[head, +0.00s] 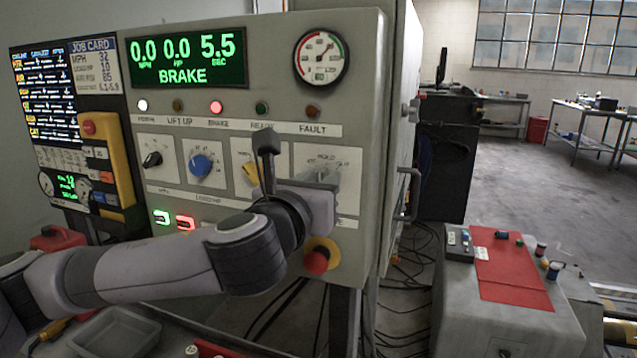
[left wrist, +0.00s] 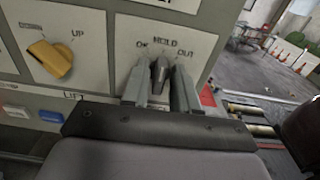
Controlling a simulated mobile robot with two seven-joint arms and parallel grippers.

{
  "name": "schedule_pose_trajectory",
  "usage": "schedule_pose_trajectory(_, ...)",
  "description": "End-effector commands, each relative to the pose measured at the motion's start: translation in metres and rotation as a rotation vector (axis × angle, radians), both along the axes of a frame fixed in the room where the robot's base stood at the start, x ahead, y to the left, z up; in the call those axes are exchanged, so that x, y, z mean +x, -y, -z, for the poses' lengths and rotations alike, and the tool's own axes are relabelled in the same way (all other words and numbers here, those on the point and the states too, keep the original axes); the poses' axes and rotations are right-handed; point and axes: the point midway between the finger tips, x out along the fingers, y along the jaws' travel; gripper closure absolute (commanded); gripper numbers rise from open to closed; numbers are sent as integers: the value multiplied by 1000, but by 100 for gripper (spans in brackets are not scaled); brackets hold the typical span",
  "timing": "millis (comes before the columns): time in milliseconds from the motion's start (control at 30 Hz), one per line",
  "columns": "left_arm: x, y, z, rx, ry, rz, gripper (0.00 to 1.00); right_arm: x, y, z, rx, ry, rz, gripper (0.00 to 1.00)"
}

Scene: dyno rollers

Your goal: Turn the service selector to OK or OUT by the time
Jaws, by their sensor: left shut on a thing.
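The service selector (left wrist: 160,73) is a dark knob on the panel, under the labels OK, HOLD and OUT. It points up, toward HOLD. My left gripper (left wrist: 158,88) is shut on it, one finger on each side. In the head view my left gripper (head: 322,185) hides most of the selector. The green display (head: 188,58) reads 0.0 MPH, 0.0 HP, 5.5 SEC and BRAKE. The job card (head: 95,64) lists several values; its bottom line looks like 6.1-6.9, in small print. My right gripper is not in view.
A yellow lift knob (left wrist: 50,60) sits left of the selector. A blue knob (head: 201,166) and a red stop button (head: 316,262) are on the same panel. A grey cabinet with a red mat (head: 508,262) stands at right.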

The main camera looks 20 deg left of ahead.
Motion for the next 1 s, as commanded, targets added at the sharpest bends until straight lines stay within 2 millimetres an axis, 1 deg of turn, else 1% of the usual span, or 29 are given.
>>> schedule_pose_trajectory(267,0,0,0,-136,-9,1,100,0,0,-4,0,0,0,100)
schedule_pose_trajectory(700,0,-2,1,-483,-20,0,100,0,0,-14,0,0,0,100)
schedule_pose_trajectory(1000,0,-3,1,-641,-24,1,100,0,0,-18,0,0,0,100)
